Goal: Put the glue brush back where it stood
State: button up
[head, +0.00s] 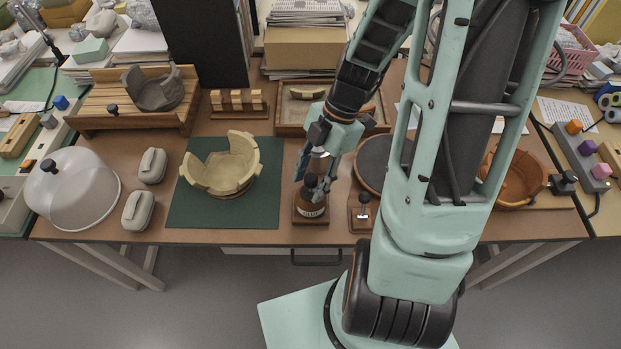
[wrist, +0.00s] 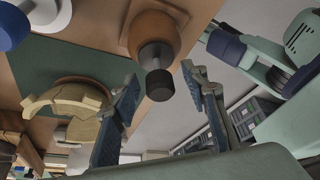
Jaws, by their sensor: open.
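The brown glue jar (head: 311,208), with a label on its front, stands on a small wooden base near the front edge of the table. The glue brush (wrist: 160,84), with a black knob and a grey collar below it, stands in the jar's mouth; its bristles are hidden. My gripper (head: 315,180) is right over the jar. In the wrist view my gripper (wrist: 160,82) is open, with one finger on each side of the black knob. I see gaps between the fingers and the knob.
A partly rebuilt cream pot (head: 222,168) stands on a green mat (head: 190,215) left of the jar. A small wooden stand (head: 361,222) with a black-topped tool is close on the right. A dark turntable (head: 373,160) and an orange bowl (head: 517,180) lie further right.

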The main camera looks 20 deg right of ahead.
jog(key=shift+r, duration=0.1)
jog(key=v, duration=1.1)
jog(key=shift+d+r, duration=0.2)
jog(key=shift+r, duration=0.15)
